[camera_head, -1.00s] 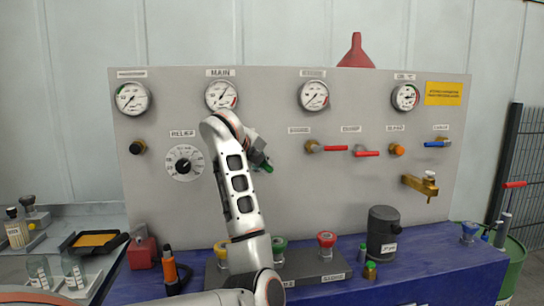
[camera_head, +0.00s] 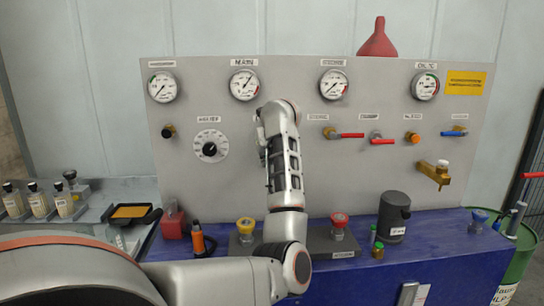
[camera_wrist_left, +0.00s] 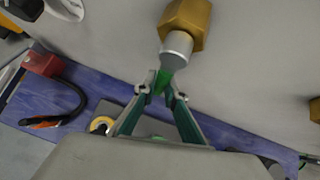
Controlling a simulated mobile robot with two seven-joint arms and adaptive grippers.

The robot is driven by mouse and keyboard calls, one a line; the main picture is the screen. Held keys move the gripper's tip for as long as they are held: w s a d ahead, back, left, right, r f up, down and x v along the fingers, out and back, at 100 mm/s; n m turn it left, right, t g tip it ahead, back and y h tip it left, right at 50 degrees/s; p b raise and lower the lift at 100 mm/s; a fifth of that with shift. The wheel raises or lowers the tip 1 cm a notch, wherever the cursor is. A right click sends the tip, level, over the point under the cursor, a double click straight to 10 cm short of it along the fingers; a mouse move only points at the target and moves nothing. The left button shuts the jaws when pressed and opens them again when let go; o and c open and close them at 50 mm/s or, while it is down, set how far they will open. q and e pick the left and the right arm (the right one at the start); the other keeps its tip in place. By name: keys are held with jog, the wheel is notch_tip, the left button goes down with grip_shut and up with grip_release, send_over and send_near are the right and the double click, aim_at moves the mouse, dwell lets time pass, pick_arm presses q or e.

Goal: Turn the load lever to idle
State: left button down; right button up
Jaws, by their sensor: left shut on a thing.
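A lever with a green handle (camera_wrist_left: 161,82) hangs from a silver stem (camera_wrist_left: 177,47) under a brass hexagonal fitting (camera_wrist_left: 187,21) on the grey panel (camera_head: 350,180). My left gripper (camera_wrist_left: 166,84) is shut on the green handle, its two fingers on either side of it. In the head view my left arm hides the gripper, the lever and any label by it. The handle's exact angle to the panel cannot be told. My right gripper is not in view.
Red levers (camera_head: 346,135) (camera_head: 382,141), an orange knob (camera_head: 413,137) and a blue lever (camera_head: 453,133) sit right of my arm. A brass tap (camera_head: 434,174) juts out below. A dark canister (camera_head: 393,215) and a red-topped valve (camera_head: 339,220) stand on the blue bench (camera_head: 440,243).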

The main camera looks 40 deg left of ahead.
pick_arm(q)
jog(key=shift+s+a+m+g+y, duration=0.25)
jog(key=shift+s+m+g+y, duration=0.05)
jog(key=shift+g+y, duration=0.1)
dwell(0.3)
jog(key=c, duration=2.1)
grip_release()
jog(key=shift+a, duration=0.1)
